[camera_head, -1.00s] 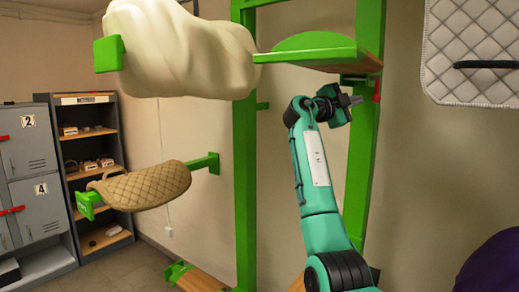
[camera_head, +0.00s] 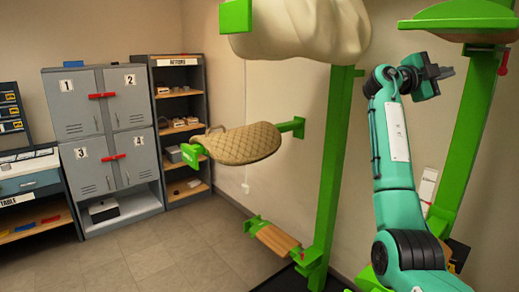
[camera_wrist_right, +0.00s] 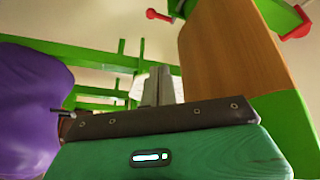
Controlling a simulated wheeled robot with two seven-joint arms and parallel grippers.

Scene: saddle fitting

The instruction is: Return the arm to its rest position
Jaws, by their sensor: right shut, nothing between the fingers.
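My right arm (camera_head: 394,140) rises from the lower right of the head view in front of the green rack. Its right gripper (camera_head: 446,72) is at the top, pointing right, below a green-edged wooden shelf. The gripper is shut and empty. In the right wrist view the closed fingers (camera_wrist_right: 160,86) point up beside a wooden board (camera_wrist_right: 228,60) with green edges. My left gripper is in none of the views.
The green rack post (camera_head: 335,165) stands left of my arm. A quilted tan pad (camera_head: 242,144) and a cream covered form (camera_head: 300,35) hang on rack arms. Grey lockers (camera_head: 100,130) and a shelf unit (camera_head: 180,125) stand farther left. A purple shape (camera_wrist_right: 35,105) shows in the wrist view.

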